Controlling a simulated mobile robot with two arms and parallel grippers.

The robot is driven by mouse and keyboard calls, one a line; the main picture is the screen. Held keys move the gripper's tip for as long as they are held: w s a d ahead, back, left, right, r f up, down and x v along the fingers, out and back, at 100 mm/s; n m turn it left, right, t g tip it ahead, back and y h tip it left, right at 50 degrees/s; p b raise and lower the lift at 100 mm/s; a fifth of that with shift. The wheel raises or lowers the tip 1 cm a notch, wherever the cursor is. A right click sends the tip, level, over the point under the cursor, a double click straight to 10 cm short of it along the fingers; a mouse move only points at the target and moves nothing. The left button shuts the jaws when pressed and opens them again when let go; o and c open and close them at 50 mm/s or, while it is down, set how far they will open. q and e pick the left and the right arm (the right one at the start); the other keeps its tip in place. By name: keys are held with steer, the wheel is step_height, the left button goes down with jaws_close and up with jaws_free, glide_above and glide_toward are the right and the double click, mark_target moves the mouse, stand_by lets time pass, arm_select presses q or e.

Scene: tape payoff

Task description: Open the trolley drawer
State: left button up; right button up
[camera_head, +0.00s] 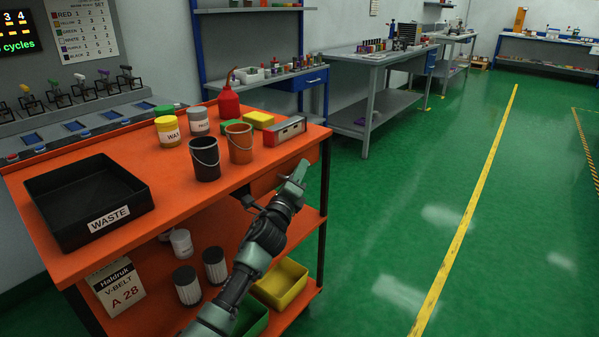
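The orange trolley (150,164) stands at the left of the head view. Below its top, towards the right end, an orange drawer front (265,184) shows, partly hidden by my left arm. It looks shut or nearly so; I cannot tell exactly. A small dark piece (248,203), perhaps the drawer's handle, shows at its lower left. My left gripper (299,169) is in front of the drawer's right part, pointing up and away. Whether its fingers are apart, or touch the trolley, I cannot tell. My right gripper is not in view.
On the trolley top are a black waste tray (138,203), two buckets (205,160), several jars, a red bottle (229,103) and a red-grey box (286,131). The lower shelf holds a yellow bin (283,284), cans and a carton (116,288). Green floor at the right is clear.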

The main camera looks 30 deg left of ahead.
arm_select(q)
jaws_close()
stand_by(1.4)
